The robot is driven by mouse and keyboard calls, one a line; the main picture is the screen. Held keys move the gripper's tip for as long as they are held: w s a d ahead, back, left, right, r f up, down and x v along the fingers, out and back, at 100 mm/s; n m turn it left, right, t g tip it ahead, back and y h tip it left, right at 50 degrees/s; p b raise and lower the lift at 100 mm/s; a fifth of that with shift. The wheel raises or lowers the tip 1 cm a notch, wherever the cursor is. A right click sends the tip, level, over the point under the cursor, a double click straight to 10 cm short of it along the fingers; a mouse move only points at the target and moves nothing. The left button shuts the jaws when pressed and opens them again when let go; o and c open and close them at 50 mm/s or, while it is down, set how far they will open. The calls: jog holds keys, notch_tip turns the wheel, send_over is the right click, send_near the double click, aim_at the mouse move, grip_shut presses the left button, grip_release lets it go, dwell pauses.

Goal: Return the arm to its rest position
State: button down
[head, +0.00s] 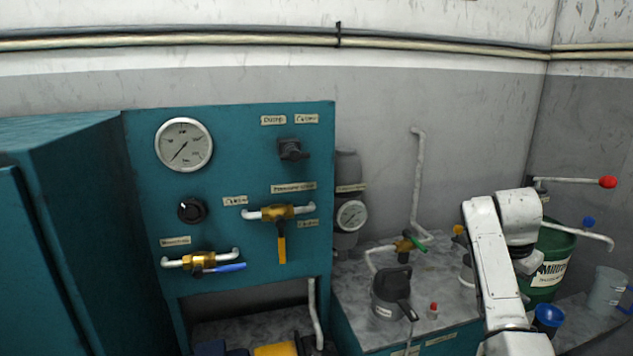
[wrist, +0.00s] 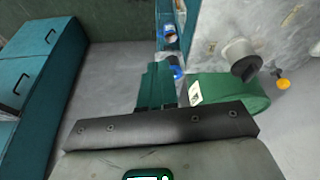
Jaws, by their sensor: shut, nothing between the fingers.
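My arm (head: 490,262) shows white at the right of the head view, rising from the bottom edge and bending at the top, in front of the counter and the green drum. My gripper (wrist: 160,75) shows in the wrist view, its dark bolted bar crossing the lower part of the picture. It is shut and holds nothing. In the head view the gripper cannot be made out.
A teal panel (head: 318,140) with a gauge and valves stands left of my arm. A grey jug (head: 385,303) stands on the counter. A green drum (head: 550,245) and a blue funnel-like cup (head: 548,318) are close beside my arm. Teal drawers (wrist: 35,50) border open floor (wrist: 115,75).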

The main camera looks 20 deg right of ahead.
jog(key=s+a+f+n+y, duration=0.1)
jog(key=s+a+f+n, duration=0.3)
jog(key=a+f, duration=0.6)
jog(key=s+a+f+n+y, duration=0.1)
jog(key=s+a+f+n, duration=0.35)
jog(key=a+f, duration=0.5)
jog(key=s+a+f+n, duration=0.1)
jog(key=s+a+n, duration=0.3)
jog(key=s+a, duration=0.3)
jog(key=s+a+f+n+y, duration=0.1)
jog(key=s+a+n, duration=0.3)
jog(key=s+a, duration=0.4)
jog(key=s+f, duration=0.1)
jog(key=s, duration=0.5)
jog(key=shift+s+t+y, duration=0.3)
jog(key=shift+s+t, duration=0.1)
jog(key=c, duration=1.9)
grip_release()
jog(key=shift+f, duration=0.1)
